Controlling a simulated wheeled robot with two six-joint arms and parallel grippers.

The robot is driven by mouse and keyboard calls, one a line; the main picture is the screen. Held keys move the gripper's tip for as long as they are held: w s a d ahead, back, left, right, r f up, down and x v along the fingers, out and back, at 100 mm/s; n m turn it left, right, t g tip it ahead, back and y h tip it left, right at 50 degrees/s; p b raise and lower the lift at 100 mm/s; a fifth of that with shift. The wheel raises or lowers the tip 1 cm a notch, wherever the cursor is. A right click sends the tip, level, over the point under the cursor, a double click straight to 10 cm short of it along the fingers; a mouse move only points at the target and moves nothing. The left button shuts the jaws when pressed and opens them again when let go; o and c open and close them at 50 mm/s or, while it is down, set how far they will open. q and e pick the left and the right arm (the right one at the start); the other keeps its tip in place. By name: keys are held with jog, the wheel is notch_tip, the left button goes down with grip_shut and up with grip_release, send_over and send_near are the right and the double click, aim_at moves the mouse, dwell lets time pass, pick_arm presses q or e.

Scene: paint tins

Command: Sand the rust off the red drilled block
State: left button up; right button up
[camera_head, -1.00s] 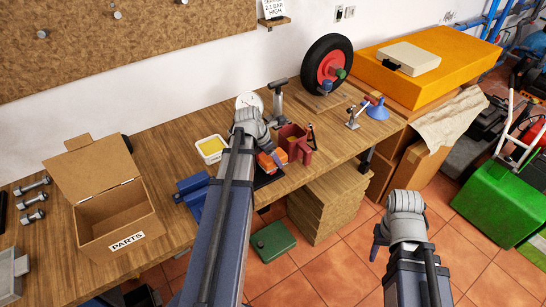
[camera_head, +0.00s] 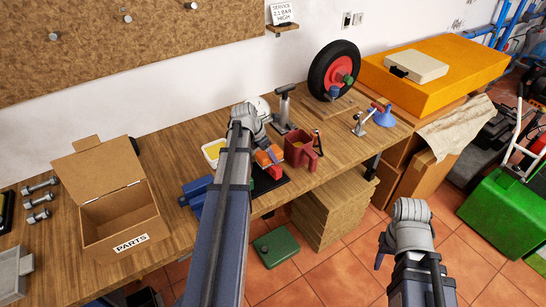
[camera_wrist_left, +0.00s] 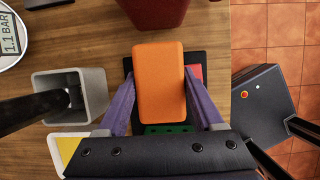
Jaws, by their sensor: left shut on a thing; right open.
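My left gripper (camera_head: 268,154) is shut on an orange block (camera_head: 268,157), held between its purple fingers in the left wrist view (camera_wrist_left: 158,83). The red drilled block (camera_head: 275,170) lies below it on a dark mat (camera_head: 262,186). In the wrist view only a strip of the red block (camera_wrist_left: 195,72) shows beside the orange block, which hides the rest, so rust and holes cannot be made out. I cannot tell whether the two touch. My right gripper (camera_head: 384,250) is open and empty, in front of the bench over the floor.
A dark red container (camera_head: 301,149) stands right of the mat, a white tray with yellow contents (camera_head: 213,153) behind left, a blue object (camera_head: 196,190) at left. A parts box (camera_head: 113,208) stands further left. A wheel (camera_head: 334,70) and a small stand (camera_head: 284,105) are behind.

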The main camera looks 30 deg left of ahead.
pick_arm(q)
jog(key=shift+w+a, duration=0.15)
jog(key=shift+a, duration=0.2)
jog(key=shift+r, duration=0.1)
notch_tip(320, 180, up, 6)
jog(key=p, duration=0.6)
jog(key=shift+d, duration=0.1)
notch_tip(320, 180, up, 3)
jog(key=p, duration=0.3)
dwell(0.3)
